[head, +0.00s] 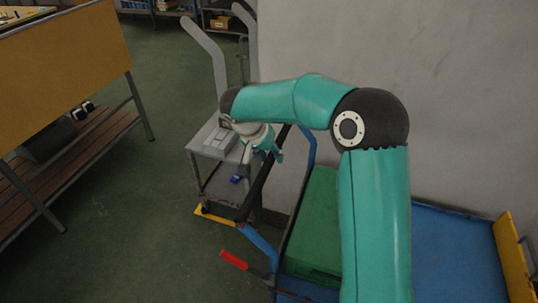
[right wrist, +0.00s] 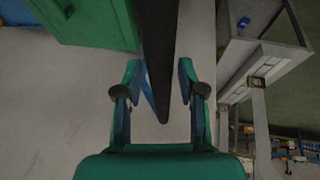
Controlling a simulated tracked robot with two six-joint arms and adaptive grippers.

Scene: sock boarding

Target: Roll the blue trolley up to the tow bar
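The blue trolley (head: 452,250) stands at the lower right, with blue handle posts (head: 262,245) and a black push bar (head: 262,180) between them. My right gripper (head: 272,150) is at the far part of this bar. In the right wrist view the black bar (right wrist: 161,60) shows between the two spread fingers of my right gripper (right wrist: 159,75), with gaps at both sides. The gripper is open; I cannot tell whether it touches the bar. A red-ended lever (head: 233,260) sticks out by the near post. I cannot make out the tow bar for certain. My left gripper is out of view.
A green crate (head: 318,225) sits on the trolley. A grey cart (head: 215,140) with tall handles stands just beyond the push bar, with a yellow piece (head: 214,216) low down. A bench (head: 65,165) is at left. A wall (head: 440,80) borders the right. Green floor (head: 130,215) is clear between.

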